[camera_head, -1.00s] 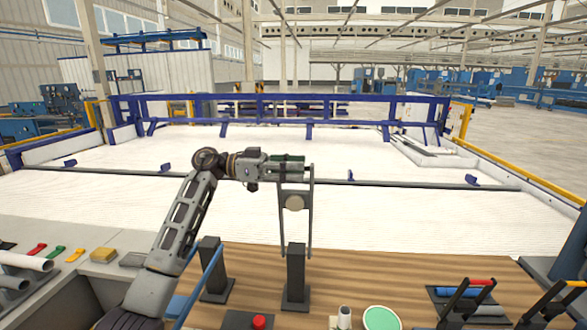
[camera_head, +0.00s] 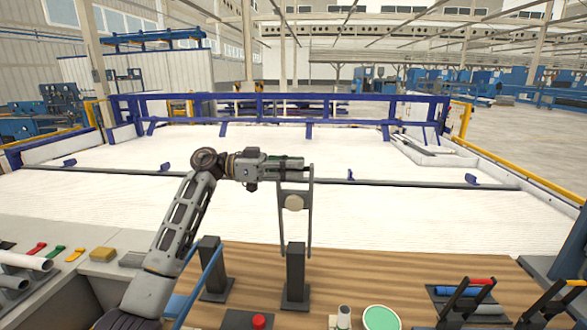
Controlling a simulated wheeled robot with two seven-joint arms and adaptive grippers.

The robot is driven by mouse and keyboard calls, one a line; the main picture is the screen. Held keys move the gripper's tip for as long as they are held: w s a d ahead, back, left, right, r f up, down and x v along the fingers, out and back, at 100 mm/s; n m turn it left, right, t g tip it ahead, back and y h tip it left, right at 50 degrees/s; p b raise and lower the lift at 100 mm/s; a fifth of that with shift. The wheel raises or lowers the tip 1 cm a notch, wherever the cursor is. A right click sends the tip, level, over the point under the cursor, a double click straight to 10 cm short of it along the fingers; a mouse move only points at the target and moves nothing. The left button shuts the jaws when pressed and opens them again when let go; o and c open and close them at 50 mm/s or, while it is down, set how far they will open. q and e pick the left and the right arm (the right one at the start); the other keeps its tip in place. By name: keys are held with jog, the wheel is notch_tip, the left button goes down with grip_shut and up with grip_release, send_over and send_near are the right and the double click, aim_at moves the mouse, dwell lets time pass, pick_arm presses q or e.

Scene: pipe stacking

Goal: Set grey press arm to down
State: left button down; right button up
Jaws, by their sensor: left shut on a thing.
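The grey press arm (camera_head: 310,215) stands upright, raised above its dark post (camera_head: 296,271), with a pale round piece (camera_head: 294,202) between its two side bars. The post stands on the wooden table. My left gripper (camera_head: 300,163) reaches in from the left and is shut on the top end of the grey press arm. The gripper's fingers hide part of that end. My right gripper is not in view.
A blue arm (camera_head: 204,283) leans at a second dark post (camera_head: 214,267) on the left. A red button (camera_head: 259,321), a green disc (camera_head: 380,318) and a short pipe (camera_head: 344,317) are at the front. Racks with coloured handles (camera_head: 468,295) stand right. The table's middle right is clear.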

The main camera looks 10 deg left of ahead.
pick_arm(q)
jog(key=s+f+m+b, duration=0.3)
jog(key=s+f, duration=0.1)
jog(key=s, duration=0.4)
jog(key=s+f+m+b, duration=0.3)
jog(key=s+f, duration=0.2)
jog(key=s, duration=0.4)
jog(key=shift+s+f+m, duration=0.2)
jog(key=shift+s+m, duration=0.05)
jog(key=shift+m, duration=0.15)
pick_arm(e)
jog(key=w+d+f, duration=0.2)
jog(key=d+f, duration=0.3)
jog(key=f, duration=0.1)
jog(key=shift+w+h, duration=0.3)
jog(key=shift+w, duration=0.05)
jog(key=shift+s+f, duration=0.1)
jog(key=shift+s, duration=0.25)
pick_arm(q)
jog(key=c, duration=1.5)
grip_release()
jog(key=shift+a, duration=0.15)
